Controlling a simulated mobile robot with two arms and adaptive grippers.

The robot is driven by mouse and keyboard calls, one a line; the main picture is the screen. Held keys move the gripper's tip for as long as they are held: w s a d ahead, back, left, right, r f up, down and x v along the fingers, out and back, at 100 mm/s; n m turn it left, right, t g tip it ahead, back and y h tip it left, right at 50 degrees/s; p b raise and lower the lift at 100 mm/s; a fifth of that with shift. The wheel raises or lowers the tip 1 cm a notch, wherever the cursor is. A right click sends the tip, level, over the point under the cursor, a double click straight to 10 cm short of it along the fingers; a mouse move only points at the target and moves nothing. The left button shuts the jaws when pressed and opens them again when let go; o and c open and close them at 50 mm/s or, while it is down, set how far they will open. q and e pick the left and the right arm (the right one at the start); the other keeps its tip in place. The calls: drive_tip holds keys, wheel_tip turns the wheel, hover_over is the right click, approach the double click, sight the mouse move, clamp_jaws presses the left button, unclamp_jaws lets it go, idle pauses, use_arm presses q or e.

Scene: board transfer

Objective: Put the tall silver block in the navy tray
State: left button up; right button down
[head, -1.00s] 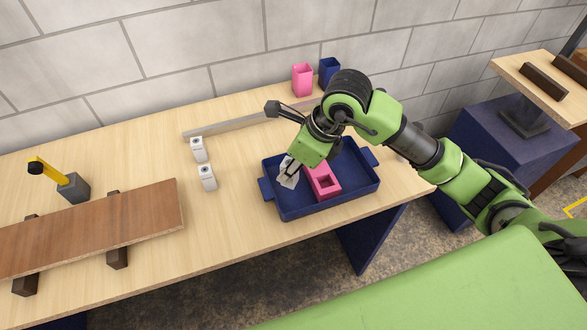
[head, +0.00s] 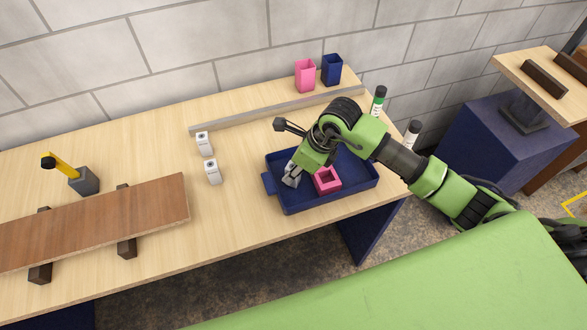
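The navy tray (head: 360,190) lies on the wooden table. My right gripper (head: 290,180) points down inside its left part. A small silver-grey piece shows at the fingertips; I cannot tell whether it is the tall silver block or part of the fingers. The finger gap is hidden by the hand. My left gripper is not in view.
Two white blocks (head: 213,173) (head: 204,144) stand left of the tray. A metal strip (head: 235,118), pink cup (head: 305,76) and navy cup (head: 331,70) are behind. Two marker-like cylinders (head: 379,101) (head: 412,136) stand right. A brown board (head: 95,222) rests on supports at left.

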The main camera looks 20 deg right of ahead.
drive_tip(key=c, duration=1.8)
unclamp_jaws()
drive_tip(key=shift+f, duration=0.1)
drive_tip(key=shift+o, duration=0.2)
drive_tip(key=b+v, duration=0.2)
drive_tip(key=v, duration=1)
drive_tip(key=shift+r+b, duration=0.25)
drive_tip(key=shift+b, duration=0.05)
drive_tip(key=shift+a, duration=0.1)
